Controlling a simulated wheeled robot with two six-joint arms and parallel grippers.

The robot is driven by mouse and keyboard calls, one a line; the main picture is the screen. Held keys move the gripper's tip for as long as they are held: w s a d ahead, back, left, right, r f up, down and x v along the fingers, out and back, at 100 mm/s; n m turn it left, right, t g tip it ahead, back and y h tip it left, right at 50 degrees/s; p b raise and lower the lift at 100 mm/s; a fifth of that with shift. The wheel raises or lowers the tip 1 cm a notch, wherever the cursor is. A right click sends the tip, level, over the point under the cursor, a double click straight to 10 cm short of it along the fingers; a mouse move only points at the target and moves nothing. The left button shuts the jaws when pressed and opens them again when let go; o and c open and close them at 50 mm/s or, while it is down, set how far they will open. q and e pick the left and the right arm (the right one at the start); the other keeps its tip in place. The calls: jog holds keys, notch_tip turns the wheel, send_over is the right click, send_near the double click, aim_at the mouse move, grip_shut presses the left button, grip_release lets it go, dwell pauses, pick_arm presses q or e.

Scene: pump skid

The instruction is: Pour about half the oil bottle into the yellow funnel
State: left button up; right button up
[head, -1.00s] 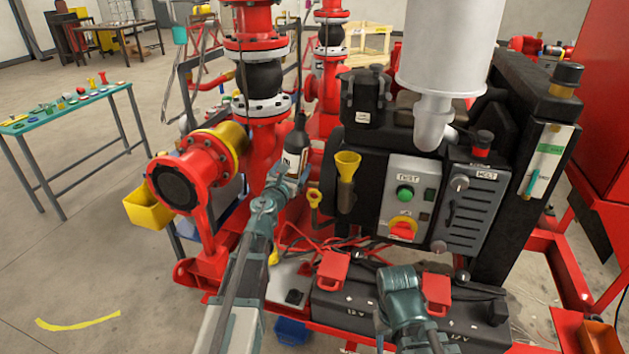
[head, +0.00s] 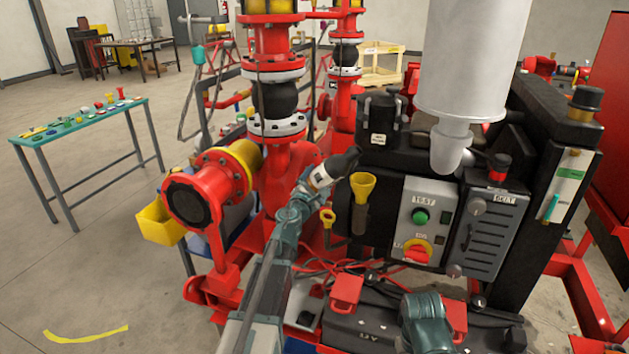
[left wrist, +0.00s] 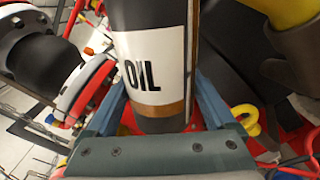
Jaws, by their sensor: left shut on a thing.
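The dark oil bottle (head: 343,163) with a white label is tilted to the right in the head view. Its black neck end is just above and left of the rim of the yellow funnel (head: 363,184). No oil stream shows. My left gripper (head: 312,183) is shut on the bottle. In the left wrist view the fingers (left wrist: 160,108) clasp the bottle (left wrist: 152,55) around its "OIL" label, and a yellow part, likely the funnel (left wrist: 290,10), is at the top right. Part of my right arm shows at the lower right of the head view; its gripper is not visible.
Right of the funnel is a control box (head: 420,222) with a green button and red-yellow switch. A white cylinder (head: 475,60) hangs above. A red flanged pipe (head: 195,195) stands left. A yellow hook (head: 327,217) is below the bottle. The battery (head: 380,315) is in front.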

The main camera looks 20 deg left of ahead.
pick_arm(q)
jog(key=shift+r, duration=0.2)
jog(key=shift+a+r+m+p, duration=0.4)
jog(key=shift+m, duration=0.4)
jog(key=shift+a+r+m+p, duration=0.4)
jog(key=shift+m, duration=0.2)
dwell(1.4)
jog(key=shift+a+r+m+p, duration=0.3)
jog(key=shift+r+m+p, duration=0.3)
jog(key=shift+a+r+m+p, duration=0.3)
jog(key=shift+r+m+p, duration=0.3)
dwell(3.8)
